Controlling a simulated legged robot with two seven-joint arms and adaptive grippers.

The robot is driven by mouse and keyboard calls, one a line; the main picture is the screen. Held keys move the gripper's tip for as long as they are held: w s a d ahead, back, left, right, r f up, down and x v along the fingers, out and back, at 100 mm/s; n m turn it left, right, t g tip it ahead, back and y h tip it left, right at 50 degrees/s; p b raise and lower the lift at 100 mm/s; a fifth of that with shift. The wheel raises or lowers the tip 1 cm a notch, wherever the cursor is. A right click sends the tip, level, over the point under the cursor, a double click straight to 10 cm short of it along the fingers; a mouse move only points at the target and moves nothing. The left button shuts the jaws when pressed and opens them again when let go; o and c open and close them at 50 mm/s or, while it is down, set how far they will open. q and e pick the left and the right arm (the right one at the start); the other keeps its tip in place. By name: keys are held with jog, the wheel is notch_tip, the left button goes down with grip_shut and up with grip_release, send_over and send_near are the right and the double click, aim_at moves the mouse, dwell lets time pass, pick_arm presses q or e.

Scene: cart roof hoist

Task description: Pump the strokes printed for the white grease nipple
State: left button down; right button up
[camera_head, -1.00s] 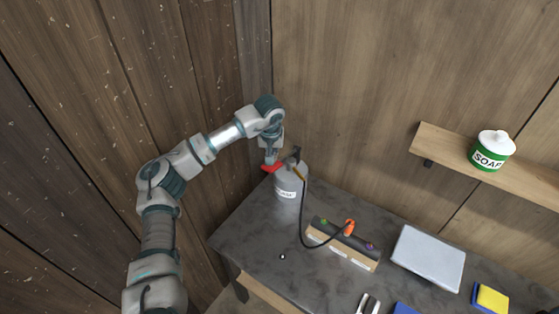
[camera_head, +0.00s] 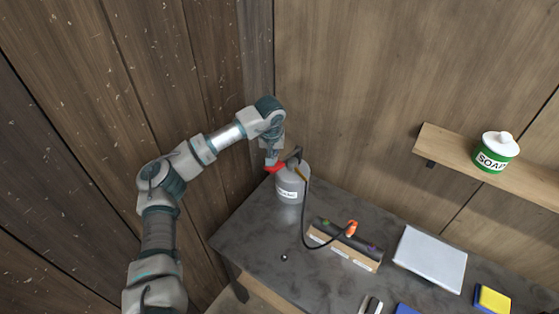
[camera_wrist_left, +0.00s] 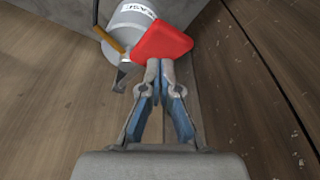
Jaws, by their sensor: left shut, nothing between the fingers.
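A grey grease pump canister (camera_head: 291,186) with a white label stands at the table's back left corner. Its red lever handle (camera_head: 273,168) sticks out to the left at the top; it also shows in the left wrist view (camera_wrist_left: 161,43). My left gripper (camera_wrist_left: 161,65) is shut and empty, its fingertips at the edge of the red handle. I cannot tell if they touch it. A black hose (camera_head: 304,225) runs from the canister to an orange coupler (camera_head: 351,228) on a dark block (camera_head: 340,236) with green and purple nipples. I cannot make out a white nipple. My right gripper is not in view.
A light grey panel (camera_head: 431,259) lies right of the block. A yellow and blue sponge (camera_head: 492,299) and a grey tool (camera_head: 371,306) lie near the front. A shelf (camera_head: 450,159) holds a green soap jar (camera_head: 495,152). Wooden walls stand close behind and left of the canister.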

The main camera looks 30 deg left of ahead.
pick_arm(q)
jog(key=shift+a+f+b, duration=0.15)
jog(key=shift+f+b, duration=0.05)
jog(key=shift+f, duration=0.35)
jog(key=shift+a+f+b, duration=0.15)
jog(key=shift+f, duration=0.4)
jog(key=f, duration=0.1)
jog(key=d+f+b, duration=0.1)
jog(key=f, duration=0.1)
jog(key=shift+d+f+b, duration=0.35)
jog(key=shift+f+b, duration=0.05)
jog(key=f, duration=0.2)
notch_tip(320, 180, up, 9)
jog(key=p, duration=0.7)
send_over(276, 166)
jog(key=shift+d+r, duration=0.2)
jog(key=shift+a+f, duration=0.2)
jog(key=shift+w+b, duration=0.1)
jog(key=shift+b, duration=0.2)
